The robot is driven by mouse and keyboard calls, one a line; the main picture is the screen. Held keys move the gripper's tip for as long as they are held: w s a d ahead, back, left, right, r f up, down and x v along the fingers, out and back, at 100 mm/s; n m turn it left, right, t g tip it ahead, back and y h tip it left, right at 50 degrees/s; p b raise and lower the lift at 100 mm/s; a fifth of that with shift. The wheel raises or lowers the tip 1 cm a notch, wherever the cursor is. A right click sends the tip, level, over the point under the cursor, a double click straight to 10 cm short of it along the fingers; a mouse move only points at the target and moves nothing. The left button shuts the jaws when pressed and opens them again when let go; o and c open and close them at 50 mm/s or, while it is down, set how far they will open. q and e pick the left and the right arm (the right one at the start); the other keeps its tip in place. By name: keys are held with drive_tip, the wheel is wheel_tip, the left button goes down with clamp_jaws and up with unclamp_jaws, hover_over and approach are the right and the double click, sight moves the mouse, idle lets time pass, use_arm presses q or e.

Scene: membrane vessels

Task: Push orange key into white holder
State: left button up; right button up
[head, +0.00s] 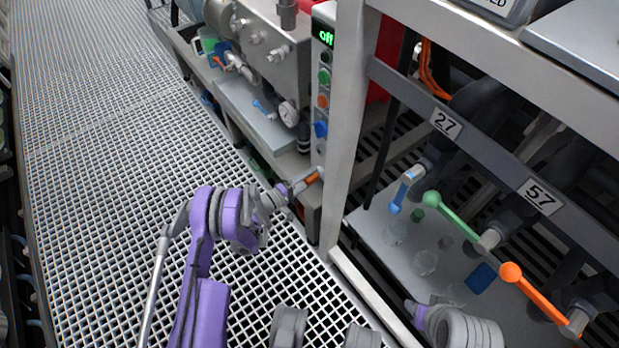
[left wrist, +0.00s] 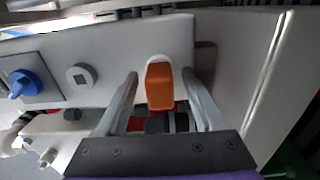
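The orange key (head: 312,179) is at the lower part of the tall white control panel in the head view. Its far end meets the small white holder (head: 321,171) on the panel. In the left wrist view the orange key (left wrist: 160,88) points toward the camera, with the rounded white holder (left wrist: 158,59) just behind it. My left gripper (head: 297,187) is at the key. In the left wrist view its two fingers (left wrist: 160,78) stand on either side of the key, with a visible gap on each side. How deep the key sits is hidden. My right gripper's fingers do not show.
The panel (head: 322,100) carries a green "off" display and several buttons. A blue knob (left wrist: 27,84) is left of the key. A grey frame post (head: 345,120) stands close on the right. Coloured valve levers (head: 448,216) lie beyond it. The grated floor (head: 95,110) is open.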

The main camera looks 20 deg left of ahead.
use_arm(q)
drive_tip(key=p+v, duration=0.2)
drive_tip(key=v, duration=0.8)
drive_tip(key=shift+s+a, duration=0.3)
idle(0.4)
